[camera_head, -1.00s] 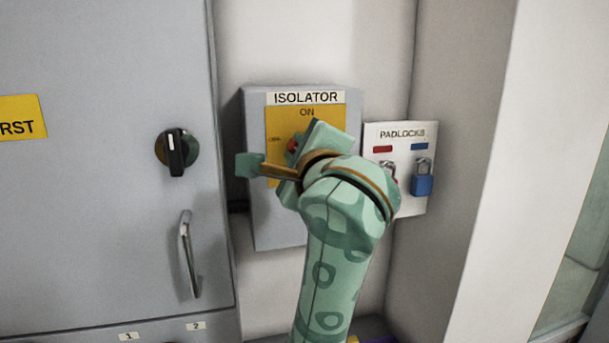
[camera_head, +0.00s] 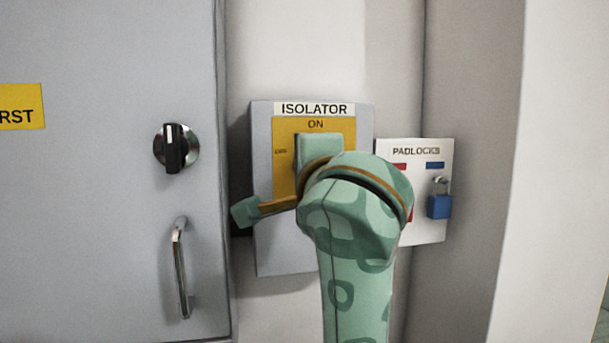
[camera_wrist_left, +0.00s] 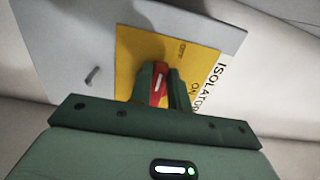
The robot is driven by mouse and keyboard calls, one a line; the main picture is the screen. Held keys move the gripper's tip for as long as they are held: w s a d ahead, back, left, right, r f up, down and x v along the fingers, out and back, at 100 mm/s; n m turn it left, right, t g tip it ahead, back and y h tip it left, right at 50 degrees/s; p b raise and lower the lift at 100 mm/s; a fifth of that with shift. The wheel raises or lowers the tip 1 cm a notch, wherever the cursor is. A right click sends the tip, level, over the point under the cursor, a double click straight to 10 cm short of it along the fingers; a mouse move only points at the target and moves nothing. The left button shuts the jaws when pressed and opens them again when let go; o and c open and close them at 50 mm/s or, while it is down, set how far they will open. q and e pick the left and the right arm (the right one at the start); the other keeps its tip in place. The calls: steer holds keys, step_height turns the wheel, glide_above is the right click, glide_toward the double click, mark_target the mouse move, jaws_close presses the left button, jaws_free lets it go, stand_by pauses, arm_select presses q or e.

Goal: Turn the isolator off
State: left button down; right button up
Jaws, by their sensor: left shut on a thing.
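The isolator (camera_head: 285,240) is a grey box on the wall with a yellow plate (camera_head: 285,135) marked ON at its top. In the head view my left wrist covers the switch handle and the fingertips. In the left wrist view my left gripper (camera_wrist_left: 160,84) is shut on the red handle (camera_wrist_left: 158,90), with one finger on each side of it. The yellow plate there shows OFF and ON markings beside the fingers. My right gripper is not in view.
A padlocks board (camera_head: 412,152) with a blue padlock (camera_head: 438,206) hangs just right of the isolator. A grey cabinet at left has a black rotary knob (camera_head: 174,150) and a metal door handle (camera_head: 180,270). A short peg (camera_wrist_left: 92,76) stands out from the isolator's face.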

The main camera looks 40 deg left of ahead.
arm_select(q)
steer(key=c, duration=1.3)
jaws_free()
steer(key=shift+w, duration=0.1)
steer(key=p+v, duration=0.3)
steer(key=v, duration=1.3)
steer(key=shift+f, duration=0.1)
